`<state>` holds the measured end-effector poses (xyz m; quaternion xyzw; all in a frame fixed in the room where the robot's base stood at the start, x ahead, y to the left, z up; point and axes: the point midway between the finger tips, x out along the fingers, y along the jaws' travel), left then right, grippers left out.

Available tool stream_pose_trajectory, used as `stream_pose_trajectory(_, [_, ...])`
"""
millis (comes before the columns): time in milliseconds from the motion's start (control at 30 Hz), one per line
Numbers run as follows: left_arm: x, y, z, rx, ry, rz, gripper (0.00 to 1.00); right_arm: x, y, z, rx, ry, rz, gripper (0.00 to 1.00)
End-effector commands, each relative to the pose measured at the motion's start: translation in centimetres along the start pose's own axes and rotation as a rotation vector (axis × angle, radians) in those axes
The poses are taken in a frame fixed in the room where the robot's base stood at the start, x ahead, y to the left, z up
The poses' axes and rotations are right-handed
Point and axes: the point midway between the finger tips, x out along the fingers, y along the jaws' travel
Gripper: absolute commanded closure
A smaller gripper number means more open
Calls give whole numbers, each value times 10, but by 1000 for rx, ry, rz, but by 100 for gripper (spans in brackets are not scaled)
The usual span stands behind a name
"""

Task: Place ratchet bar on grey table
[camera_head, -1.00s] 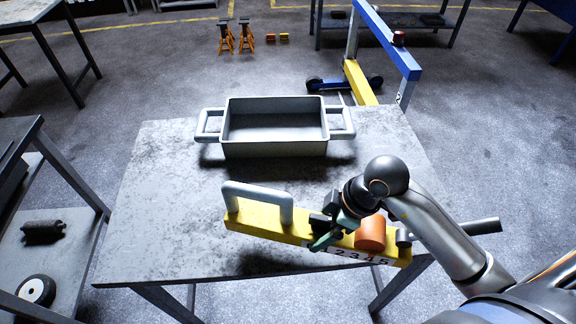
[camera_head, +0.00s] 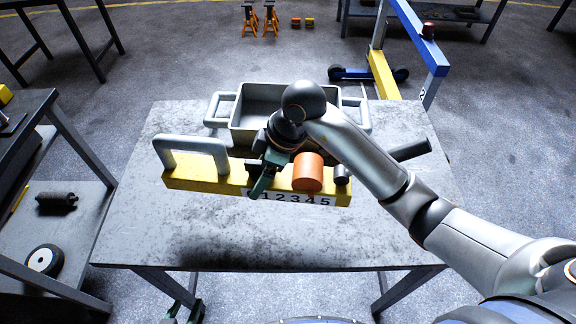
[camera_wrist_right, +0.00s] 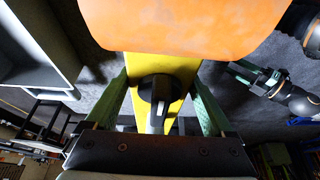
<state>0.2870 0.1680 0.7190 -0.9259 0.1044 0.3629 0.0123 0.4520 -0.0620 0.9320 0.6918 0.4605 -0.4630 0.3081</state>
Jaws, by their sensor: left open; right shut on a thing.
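The ratchet bar (camera_head: 215,178) is a yellow bar with a grey handle at its left end, an orange cylinder and a number strip on its front. My right gripper (camera_head: 262,178) is shut on it near the middle. It appears to be held above the grey table (camera_head: 180,225), with a dark shadow on the top below it. In the right wrist view, the yellow bar (camera_wrist_right: 182,70) runs between the green fingers. My left gripper (camera_head: 184,311) is low, below the table's front edge, partly cut off by the frame, open and empty.
A grey two-handled tray (camera_head: 240,128) stands at the back of the table, close behind the bar. The front of the tabletop is clear. A side shelf (camera_head: 85,215) with a wheel (camera_head: 44,261) stands at left. A blue and yellow hoist (camera_head: 384,75) is behind.

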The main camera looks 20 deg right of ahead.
Motion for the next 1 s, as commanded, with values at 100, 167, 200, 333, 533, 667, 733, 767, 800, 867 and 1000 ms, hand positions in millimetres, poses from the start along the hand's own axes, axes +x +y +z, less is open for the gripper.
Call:
stream_pose_trajectory(100, [2,0,2,0,0,0,50,-6,6,-33,-46,7,-10,100])
stream_pose_trajectory(167, [3,0,3,0,0,0,50,-8,8,-45,-63,6,-17,100])
stream_pose_trajectory(200, [3,0,3,0,0,0,50,-10,9,-52,-73,6,-22,100])
stream_pose_trajectory(333, [4,0,4,0,0,0,50,-14,11,-69,-95,6,-32,100])
stream_pose_trajectory(533, [3,0,4,0,0,0,50,-16,15,-73,-106,5,-42,100])
stream_pose_trajectory(667, [1,0,2,0,0,0,50,-16,25,-54,-104,2,-41,100])
stream_pose_trajectory(733, [0,0,0,0,0,0,50,-15,32,-40,-103,2,-41,100])
stream_pose_trajectory(767, [-1,0,0,0,0,0,50,-14,35,-33,-102,2,-41,100])
stream_pose_trajectory(800, [-1,0,-1,0,0,0,50,-14,39,-25,-103,2,-41,100])
stream_pose_trajectory(867, [-2,0,-2,0,0,0,50,-12,45,-13,-103,3,-42,100])
stream_pose_trajectory(1000, [-4,0,-4,0,0,0,50,-10,59,15,-103,3,-41,100])
